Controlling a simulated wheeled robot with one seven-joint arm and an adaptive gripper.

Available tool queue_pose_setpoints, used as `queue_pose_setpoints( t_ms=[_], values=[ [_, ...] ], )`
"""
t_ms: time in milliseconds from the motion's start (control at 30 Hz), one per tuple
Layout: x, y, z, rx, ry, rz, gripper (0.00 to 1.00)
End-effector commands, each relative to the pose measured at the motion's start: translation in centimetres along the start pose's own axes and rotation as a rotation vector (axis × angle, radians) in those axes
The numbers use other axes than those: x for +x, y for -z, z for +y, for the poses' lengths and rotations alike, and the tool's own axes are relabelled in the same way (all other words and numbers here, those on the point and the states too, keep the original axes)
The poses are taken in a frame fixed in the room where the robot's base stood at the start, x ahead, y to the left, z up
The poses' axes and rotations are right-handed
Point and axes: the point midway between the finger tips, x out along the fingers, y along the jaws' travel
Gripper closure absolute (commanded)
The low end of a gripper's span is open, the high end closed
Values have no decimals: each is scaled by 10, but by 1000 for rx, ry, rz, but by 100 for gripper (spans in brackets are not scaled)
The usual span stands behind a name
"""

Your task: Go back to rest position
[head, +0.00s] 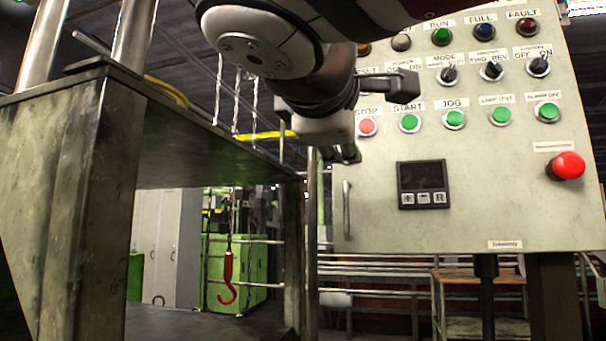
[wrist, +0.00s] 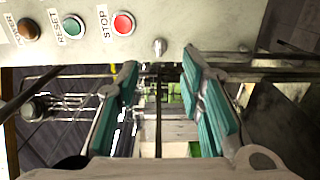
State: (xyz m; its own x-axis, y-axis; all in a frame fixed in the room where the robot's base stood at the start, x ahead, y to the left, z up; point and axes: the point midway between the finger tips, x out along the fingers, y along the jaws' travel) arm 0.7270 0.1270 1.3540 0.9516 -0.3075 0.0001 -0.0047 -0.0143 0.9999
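My gripper (wrist: 160,90) shows in the wrist view with its two teal-padded fingers spread apart and nothing between them. In the head view my arm comes down from the top centre, and the gripper end is in front of the left part of the control panel (head: 480,240). The gripper's fingers are mostly hidden there by the wrist. In the wrist view the panel (wrist: 190,25) runs along the top, with the red STOP button (wrist: 123,23) and green RESET button (wrist: 74,27) above the left finger. I cannot tell whether the gripper touches the panel.
A metal machine frame (head: 70,190) stands close on the left. A red hook (head: 228,280) hangs inside its opening. Green machinery (head: 240,260) and a wooden-topped table (head: 480,275) are behind. The panel carries several knobs, a display (head: 422,183) and a large red button (head: 567,166).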

Motion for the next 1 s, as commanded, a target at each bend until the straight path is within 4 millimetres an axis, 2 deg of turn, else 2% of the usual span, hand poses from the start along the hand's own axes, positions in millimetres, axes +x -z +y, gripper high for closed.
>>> queue_pose_setpoints(
  t_ms=[200,767,867,967,1000],
  values=[
    [-14,0,0,0,1,0,65],
    [-13,-3,-4,3,9,-6,65],
    [-8,-16,-23,23,60,-39,65],
    [-2,-45,-64,70,164,-107,65],
    [-1,-59,-85,98,217,-143,65]
  ],
)
